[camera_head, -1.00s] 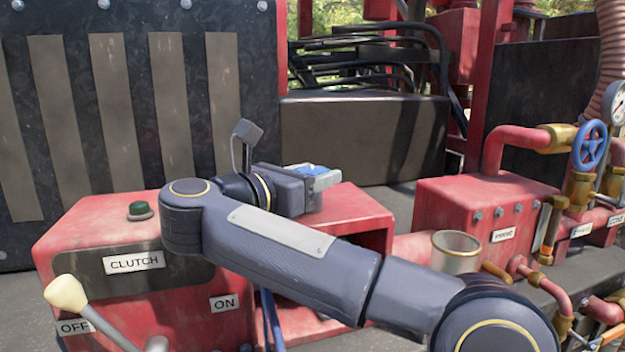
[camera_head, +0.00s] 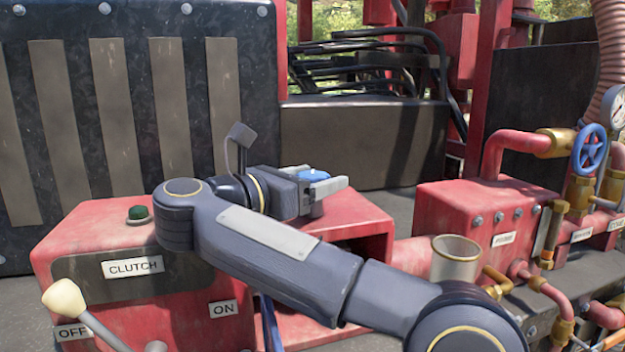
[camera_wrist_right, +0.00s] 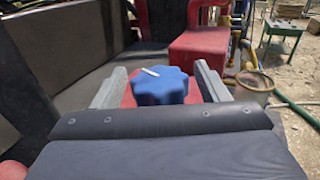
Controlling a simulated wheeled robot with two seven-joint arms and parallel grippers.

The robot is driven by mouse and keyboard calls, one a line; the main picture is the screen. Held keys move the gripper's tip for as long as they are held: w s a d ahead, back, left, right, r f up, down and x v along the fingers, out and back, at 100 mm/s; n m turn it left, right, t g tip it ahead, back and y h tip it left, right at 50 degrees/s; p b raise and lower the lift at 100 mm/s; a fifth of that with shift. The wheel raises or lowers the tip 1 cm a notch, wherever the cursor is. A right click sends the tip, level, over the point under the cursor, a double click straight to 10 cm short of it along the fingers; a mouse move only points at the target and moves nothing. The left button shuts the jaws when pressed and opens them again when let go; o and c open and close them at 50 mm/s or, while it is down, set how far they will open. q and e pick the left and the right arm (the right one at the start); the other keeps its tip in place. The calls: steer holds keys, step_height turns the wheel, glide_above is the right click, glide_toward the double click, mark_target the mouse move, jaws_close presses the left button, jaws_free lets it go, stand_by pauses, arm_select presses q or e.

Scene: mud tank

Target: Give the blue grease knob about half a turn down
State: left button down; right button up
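The blue grease knob (camera_wrist_right: 161,86) is lobed, with a white mark on top, and sits on a red housing. In the right wrist view it stands between the two grey fingers of my right gripper (camera_wrist_right: 160,90), with red showing in a gap on each side. In the head view the knob (camera_head: 313,175) shows only in part, behind the fingers of my right gripper (camera_head: 322,184). The gripper is open around the knob, and I see no contact. My left gripper is not in view.
A red clutch box (camera_head: 190,310) with a cream-tipped lever (camera_head: 64,298) and a green button (camera_head: 138,213) is at left. At right are a metal cup (camera_head: 455,258), red pipes and a blue valve wheel (camera_head: 590,150). A dark ribbed panel stands behind.

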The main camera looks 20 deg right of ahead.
mark_target(312, 174)
steer(key=shift+r, duration=0.3)
step_height(312, 174, up, 3)
steer(key=shift+s+a+f, duration=0.1)
steer(key=s+a+r+b, duration=0.2)
steer(key=s+a+r, duration=0.2)
steer(key=s+r, duration=0.5)
steer(key=s, duration=0.4)
steer(key=shift+r, duration=0.25)
steer(key=shift+s, duration=0.1)
